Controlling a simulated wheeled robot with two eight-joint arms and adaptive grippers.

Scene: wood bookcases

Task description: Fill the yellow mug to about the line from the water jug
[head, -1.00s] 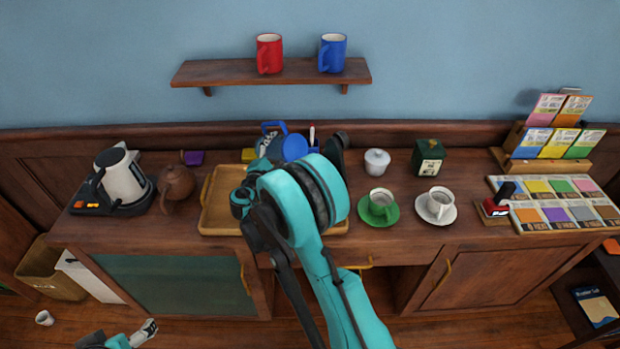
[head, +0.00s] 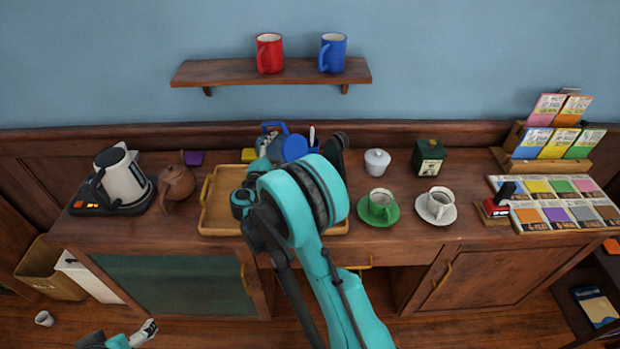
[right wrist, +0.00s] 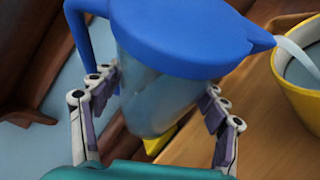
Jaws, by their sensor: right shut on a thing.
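My right gripper (right wrist: 158,95) is shut on the water jug, with a finger on each side of its clear body (right wrist: 150,95). The jug has a blue lid (right wrist: 185,35) and blue handle, and is tilted with its spout to the right. A pale stream of water (right wrist: 298,60) runs from the spout into the yellow mug (right wrist: 291,103). Water shows inside the mug; I cannot make out the line. In the head view the jug's blue lid (head: 296,147) shows behind my right arm, which hides the mug. My left gripper (head: 148,332) is low at the bottom left, away from the counter.
A wooden tray (head: 218,212) lies under my right wrist. A kettle (head: 124,180) and brown teapot (head: 177,182) stand left. A green cup (head: 379,205), white cup (head: 437,203) and sugar bowl (head: 377,162) stand right. Red and blue mugs are on the shelf (head: 225,73).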

